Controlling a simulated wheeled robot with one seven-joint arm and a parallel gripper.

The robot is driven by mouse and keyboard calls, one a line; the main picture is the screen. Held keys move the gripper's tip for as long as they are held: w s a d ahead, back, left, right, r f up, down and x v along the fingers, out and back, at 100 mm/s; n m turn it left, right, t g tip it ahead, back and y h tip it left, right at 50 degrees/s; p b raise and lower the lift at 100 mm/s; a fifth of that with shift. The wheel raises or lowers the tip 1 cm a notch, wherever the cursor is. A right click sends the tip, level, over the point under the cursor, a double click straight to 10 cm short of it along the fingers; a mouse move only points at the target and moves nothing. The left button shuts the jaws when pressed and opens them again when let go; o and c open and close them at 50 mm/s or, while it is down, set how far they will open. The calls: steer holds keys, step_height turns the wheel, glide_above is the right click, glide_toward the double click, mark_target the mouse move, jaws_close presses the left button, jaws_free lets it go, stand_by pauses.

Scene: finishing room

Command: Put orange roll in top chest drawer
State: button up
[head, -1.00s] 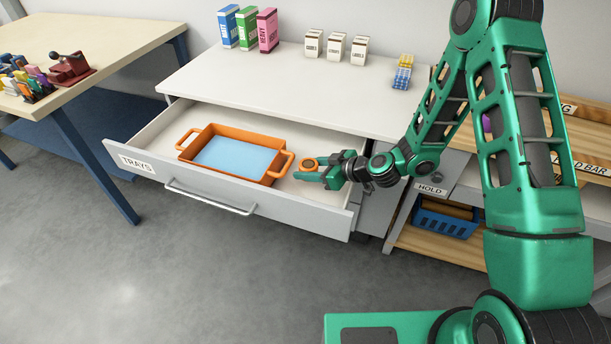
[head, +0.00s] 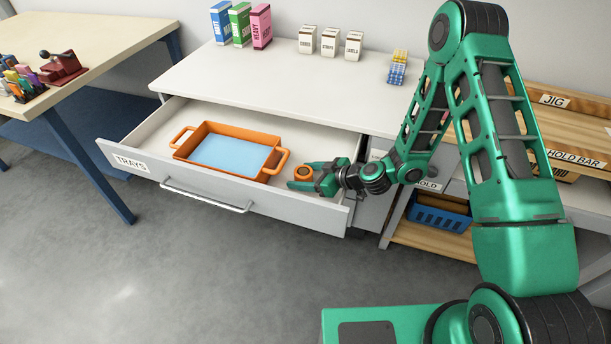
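The top chest drawer (head: 222,201), labelled TRAYS, is pulled out under the white worktop. The orange roll (head: 303,173) is a small ring with a dark centre, at the drawer's right end, right of the orange tray. My gripper (head: 303,175) reaches into the drawer from the right, with its green fingers on the near and far sides of the roll. I cannot tell whether the fingers press on the roll or stand slightly apart from it. Whether the roll touches the drawer floor is also unclear.
An orange tray (head: 181,153) with handles and a light blue inside fills the drawer's middle. Boxes (head: 241,25), white cartons (head: 330,42) and a small blue-yellow item (head: 398,67) stand on the worktop (head: 280,85). A wooden table (head: 105,38) is at left.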

steer(key=shift+r, duration=0.1)
steer(key=v, duration=1.2)
